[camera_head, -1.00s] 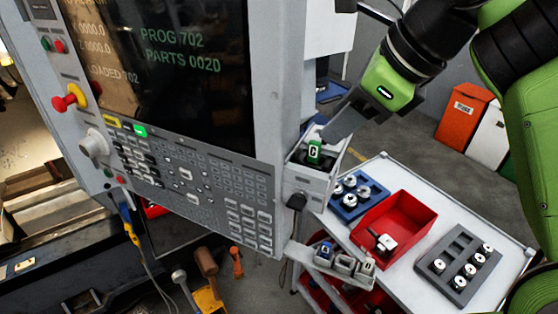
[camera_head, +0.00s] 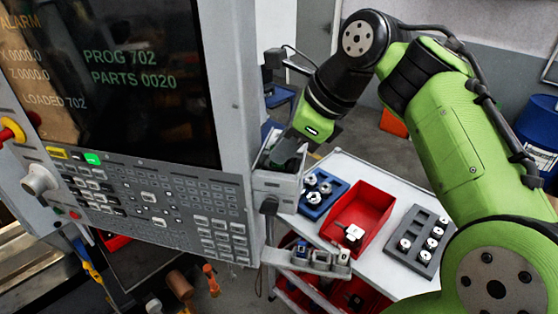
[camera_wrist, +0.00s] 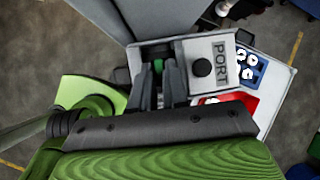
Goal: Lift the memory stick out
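The memory stick shows in the wrist view as a small green piece (camera_wrist: 158,66) at the far end of the gap between my fingertips. It is in the grey port box (camera_head: 277,183) on the right side of the control panel; the box, labelled PORT, also shows in the wrist view (camera_wrist: 221,50). My gripper (camera_head: 284,160) points down into the top of this box, and its dark fingers (camera_wrist: 162,74) stand on either side of the stick. A narrow gap shows between the fingers. Whether they touch the stick is unclear. In the head view my gripper hides most of the stick.
A small rack (camera_head: 318,268) with several sticks or plugs juts out below the box. Right of it, a white cart (camera_head: 345,168) carries a blue tray (camera_head: 316,208), a red bin (camera_head: 374,212) and a grey tray (camera_head: 421,222). The control panel (camera_head: 160,215) stands close left of my gripper.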

